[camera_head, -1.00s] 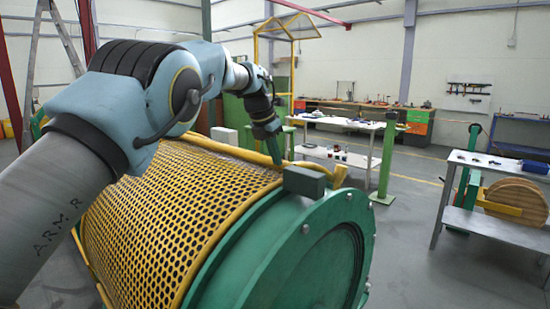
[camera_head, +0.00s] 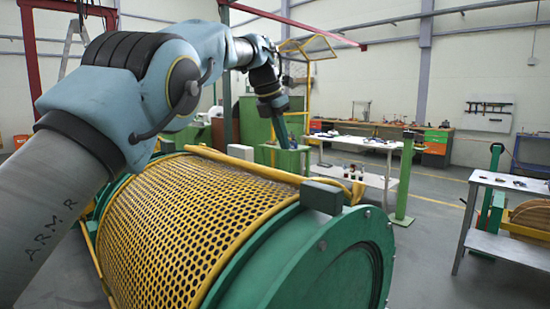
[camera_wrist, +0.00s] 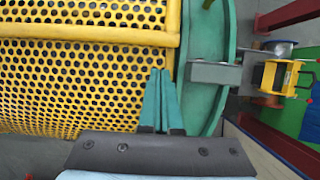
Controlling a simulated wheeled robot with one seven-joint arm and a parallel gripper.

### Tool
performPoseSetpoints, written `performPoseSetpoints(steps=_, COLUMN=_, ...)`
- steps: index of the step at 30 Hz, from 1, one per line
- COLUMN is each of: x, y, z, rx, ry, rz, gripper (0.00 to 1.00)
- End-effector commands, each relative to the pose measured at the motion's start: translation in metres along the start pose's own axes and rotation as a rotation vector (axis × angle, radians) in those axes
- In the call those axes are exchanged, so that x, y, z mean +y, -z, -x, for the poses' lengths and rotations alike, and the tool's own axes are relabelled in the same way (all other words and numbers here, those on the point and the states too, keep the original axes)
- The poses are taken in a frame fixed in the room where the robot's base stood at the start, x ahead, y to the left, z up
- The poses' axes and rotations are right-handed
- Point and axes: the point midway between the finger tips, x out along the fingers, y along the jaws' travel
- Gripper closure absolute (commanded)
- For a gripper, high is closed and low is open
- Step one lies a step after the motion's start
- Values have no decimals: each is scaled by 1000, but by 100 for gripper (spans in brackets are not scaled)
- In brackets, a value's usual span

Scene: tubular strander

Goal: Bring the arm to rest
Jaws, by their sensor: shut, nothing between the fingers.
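My arm reaches from the left over the strander in the head view. My gripper (camera_head: 282,136) points down beyond the far side of the machine's yellow perforated guard (camera_head: 200,215). In the wrist view my gripper (camera_wrist: 161,75) shows as two green fingers side by side, shut and empty. Their tips appear in front of the guard (camera_wrist: 75,80), close to its yellow edge bar; whether they touch it I cannot tell. The green end drum (camera_head: 330,260) of the strander is at the right, with a grey block (camera_head: 321,196) on top.
A white table (camera_head: 355,141) with small items stands behind the machine. A green post (camera_head: 405,180) stands right of it. A grey bench (camera_head: 505,182) and a wooden reel (camera_head: 530,218) are at the right. Open floor lies between the post and the bench.

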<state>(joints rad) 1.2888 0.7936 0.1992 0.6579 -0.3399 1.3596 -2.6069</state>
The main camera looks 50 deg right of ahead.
Motion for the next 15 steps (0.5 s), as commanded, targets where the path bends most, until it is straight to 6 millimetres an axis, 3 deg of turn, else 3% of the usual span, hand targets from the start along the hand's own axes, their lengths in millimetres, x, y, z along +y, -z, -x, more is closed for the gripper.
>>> performPoseSetpoints(steps=10, x=5, y=4, z=4, rx=2, ry=-3, rz=-3, gripper=100)
performPoseSetpoints(steps=13, x=26, y=19, z=5, rx=7, ry=-16, rz=-25, gripper=100)
performPoseSetpoints(steps=15, x=51, y=40, z=5, rx=17, ry=-30, rz=-58, gripper=100)
